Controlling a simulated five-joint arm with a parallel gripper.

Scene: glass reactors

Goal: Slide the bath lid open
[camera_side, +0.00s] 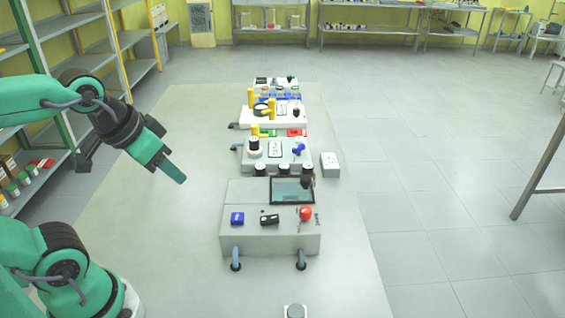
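The nearest grey box (245,215) on the bench looks like the bath. Its top has a dark-framed rectangular window (291,204) with a teal surface in it. A dark knob (306,182) stands at the window's right side; I cannot tell for certain whether it belongs to the lid. The lid's edges are hard to make out. My gripper (174,173) is in the air to the left of the box, pointing down and right, apart from everything. Its fingers overlap in this view, so their opening is hidden. I see nothing held.
The box front has a blue switch (237,218), a black switch (269,219) and a red knob (305,213). Several devices stand in a row behind, including one with a blue knob (298,149). A small white box (330,165) sits right. The bench left of the row is clear.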

